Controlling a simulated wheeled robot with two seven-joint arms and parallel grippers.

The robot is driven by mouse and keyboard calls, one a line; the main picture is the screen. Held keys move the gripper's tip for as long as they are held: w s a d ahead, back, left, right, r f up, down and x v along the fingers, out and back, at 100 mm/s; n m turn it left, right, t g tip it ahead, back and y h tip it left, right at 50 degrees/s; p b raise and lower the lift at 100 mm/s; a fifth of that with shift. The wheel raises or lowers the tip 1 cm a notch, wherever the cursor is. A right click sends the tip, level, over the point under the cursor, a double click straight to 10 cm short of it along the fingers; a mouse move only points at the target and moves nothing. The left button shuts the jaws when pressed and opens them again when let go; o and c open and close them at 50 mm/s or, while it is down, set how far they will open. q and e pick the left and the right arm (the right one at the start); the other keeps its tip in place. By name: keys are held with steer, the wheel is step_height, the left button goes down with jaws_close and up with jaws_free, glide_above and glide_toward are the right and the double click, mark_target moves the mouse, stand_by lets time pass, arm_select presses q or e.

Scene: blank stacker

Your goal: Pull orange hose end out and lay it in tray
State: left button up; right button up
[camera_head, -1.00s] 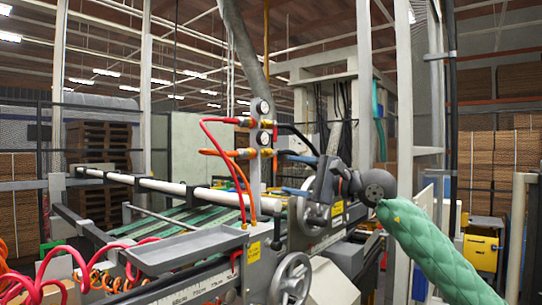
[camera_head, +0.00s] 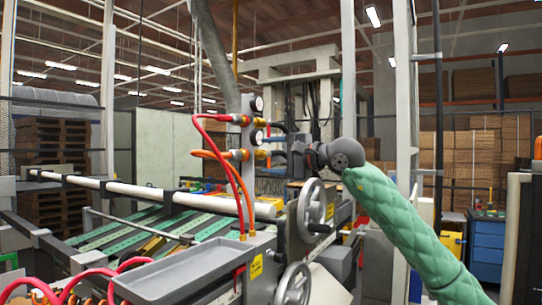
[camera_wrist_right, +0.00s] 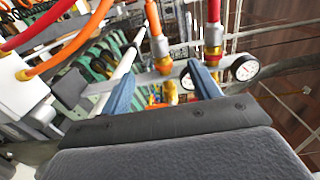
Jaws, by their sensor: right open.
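The orange hose (camera_head: 208,154) runs from a brass fitting on the left of the upright manifold post (camera_head: 246,170) and curves down beside a red hose (camera_head: 204,125). In the right wrist view an orange connector (camera_wrist_right: 154,18) sits in its brass fitting (camera_wrist_right: 163,64), ahead of my fingers. The grey tray (camera_head: 180,276) lies below the post at front left; its visible floor is empty. My right gripper (camera_head: 274,155) is to the right of the post at about the fitting's height. Its blue fingers (camera_wrist_right: 165,88) are spread, with no hose clearly held. My left gripper is out of view.
Two gauges (camera_head: 257,104) sit on the post. Handwheels (camera_head: 311,210) stand right of the post. A long pale roller (camera_head: 150,192) crosses behind the tray. Red hoses (camera_head: 100,272) coil at the lower left. A blue drawer cabinet (camera_head: 487,248) stands far right.

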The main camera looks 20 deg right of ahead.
mark_target(239, 156)
steer(key=p+x, duration=0.2)
steer(key=x, duration=0.3)
steer(key=shift+w+a+p, duration=0.15)
steer(key=shift+a+p, duration=0.05)
steer(key=shift+p, duration=0.2)
steer(key=shift+w+a+f, duration=0.1)
steer(key=shift+w+a, duration=0.1)
steer(key=shift+w, duration=0.1)
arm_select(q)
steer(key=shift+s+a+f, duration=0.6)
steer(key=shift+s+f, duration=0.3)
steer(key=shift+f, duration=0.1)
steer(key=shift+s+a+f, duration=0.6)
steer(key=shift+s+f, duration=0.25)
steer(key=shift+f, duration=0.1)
arm_select(e)
steer(key=shift+x, duration=2.15)
steer(key=c, duration=1.3)
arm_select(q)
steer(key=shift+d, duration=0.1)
arm_select(e)
jaws_close()
